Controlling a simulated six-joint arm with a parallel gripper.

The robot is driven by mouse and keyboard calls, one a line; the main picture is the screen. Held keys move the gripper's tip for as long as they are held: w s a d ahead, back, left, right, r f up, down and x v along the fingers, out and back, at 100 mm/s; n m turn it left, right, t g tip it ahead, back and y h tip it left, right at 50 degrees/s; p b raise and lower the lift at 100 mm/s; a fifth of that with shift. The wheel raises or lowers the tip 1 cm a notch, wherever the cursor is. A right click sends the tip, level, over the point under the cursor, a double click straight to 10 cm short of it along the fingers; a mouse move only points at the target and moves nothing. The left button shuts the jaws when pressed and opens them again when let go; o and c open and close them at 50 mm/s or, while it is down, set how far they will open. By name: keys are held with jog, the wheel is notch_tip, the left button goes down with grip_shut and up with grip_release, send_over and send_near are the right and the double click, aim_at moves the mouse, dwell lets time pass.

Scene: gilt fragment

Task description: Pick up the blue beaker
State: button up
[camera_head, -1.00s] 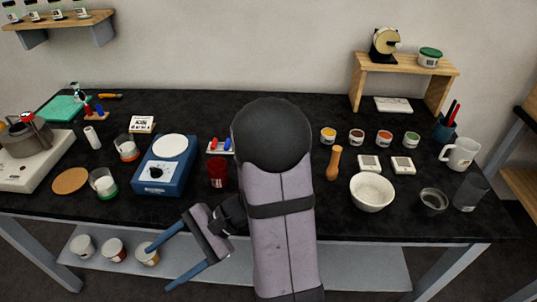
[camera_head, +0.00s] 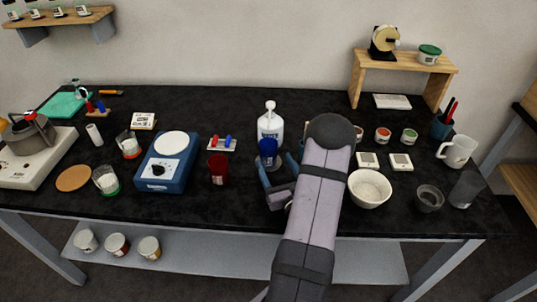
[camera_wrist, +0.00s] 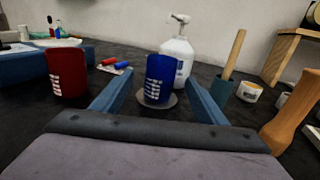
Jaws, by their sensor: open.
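The blue beaker (camera_head: 267,150) stands upright on the black bench in front of a white pump bottle (camera_head: 270,124). In the wrist view the blue beaker (camera_wrist: 159,79) is ahead, between the lines of the two fingers, on a round pale base. My gripper (camera_head: 279,172) is open and low over the bench, its fingers pointing at the beaker from the near side. In the wrist view my gripper (camera_wrist: 160,92) shows a wide empty gap between its blue fingers. The fingertips reach close to the beaker's sides; I cannot tell whether they touch it.
A red beaker (camera_head: 218,169) stands left of my gripper, also in the wrist view (camera_wrist: 67,73). A wooden-handled tool in a dark holder (camera_wrist: 223,88) and a wooden pestle (camera_wrist: 292,119) are to the right. A white mortar (camera_head: 369,189) stands right of my arm.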

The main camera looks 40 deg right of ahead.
aim_at(271, 154)
jog(key=shift+p+x, duration=0.4)
jog(key=shift+x, duration=0.45)
jog(key=shift+f+p+x, duration=0.2)
jog(key=shift+p+x, duration=1)
jog(key=shift+x, duration=1.6)
jog(key=shift+d, duration=0.1)
jog(key=shift+c, duration=0.4)
jog(key=c, duration=1.2)
jog(key=shift+r, duration=0.25)
